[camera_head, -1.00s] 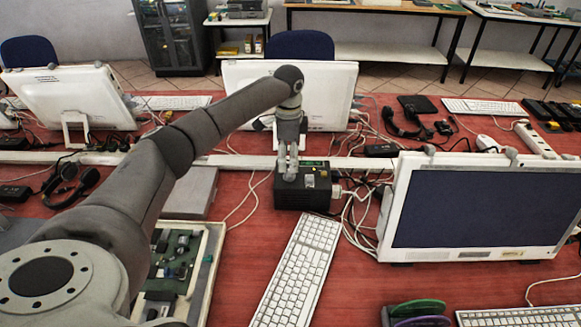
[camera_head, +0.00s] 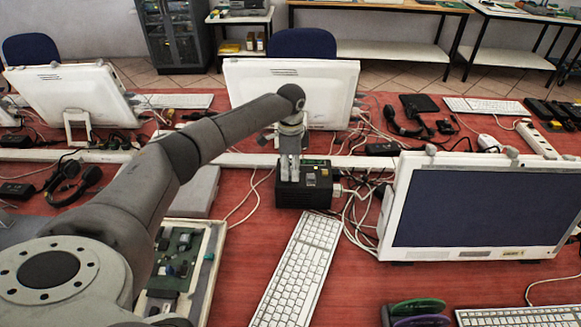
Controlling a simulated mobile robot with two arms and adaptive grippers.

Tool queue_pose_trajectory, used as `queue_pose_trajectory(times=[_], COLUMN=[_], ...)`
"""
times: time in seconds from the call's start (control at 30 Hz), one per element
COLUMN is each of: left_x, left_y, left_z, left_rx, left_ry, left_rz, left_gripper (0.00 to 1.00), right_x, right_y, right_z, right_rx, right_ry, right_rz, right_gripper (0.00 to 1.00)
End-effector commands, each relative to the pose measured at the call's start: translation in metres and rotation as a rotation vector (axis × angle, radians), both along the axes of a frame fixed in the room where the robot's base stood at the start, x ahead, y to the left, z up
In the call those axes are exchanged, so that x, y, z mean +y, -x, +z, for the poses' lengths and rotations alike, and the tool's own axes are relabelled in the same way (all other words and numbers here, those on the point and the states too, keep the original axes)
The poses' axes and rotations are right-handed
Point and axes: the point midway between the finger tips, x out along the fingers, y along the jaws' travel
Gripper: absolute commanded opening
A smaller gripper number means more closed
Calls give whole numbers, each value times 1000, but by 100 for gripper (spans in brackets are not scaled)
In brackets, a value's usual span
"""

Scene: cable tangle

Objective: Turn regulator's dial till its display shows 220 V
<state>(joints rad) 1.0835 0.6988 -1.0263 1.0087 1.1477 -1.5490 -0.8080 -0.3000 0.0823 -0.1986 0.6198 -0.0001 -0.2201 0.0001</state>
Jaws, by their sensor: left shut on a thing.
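The regulator (camera_head: 318,190) is a small black box on the red table, just behind the white keyboard, with cables at its right side. My left gripper (camera_head: 289,178) reaches down onto its top, toward the left side, with its fingers close together. It is shut on the dial, which the fingers hide. A small greenish strip shows at the back of the box's top. Any display reading is too small to make out. My right gripper is out of view.
A white keyboard (camera_head: 298,270) lies in front of the regulator. A white monitor (camera_head: 478,208) stands to the right, with tangled white cables (camera_head: 358,215) between. An open case with a green circuit board (camera_head: 180,255) lies at left. Another monitor (camera_head: 325,90) stands behind.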

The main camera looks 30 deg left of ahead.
Motion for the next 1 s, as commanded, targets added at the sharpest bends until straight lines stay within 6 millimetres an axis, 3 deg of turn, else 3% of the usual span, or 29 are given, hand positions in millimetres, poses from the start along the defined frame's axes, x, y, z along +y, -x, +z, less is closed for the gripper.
queue_pose_trajectory(times=[0.37,1.0], left_x=[-1,-1], left_y=[0,0], left_z=[3,3], left_rx=[2,2], left_ry=[2,2], left_rz=[60,527], left_gripper=[12,12], right_x=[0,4], right_y=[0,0], right_z=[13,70], right_rx=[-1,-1], right_ry=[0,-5], right_rz=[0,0], right_gripper=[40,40])
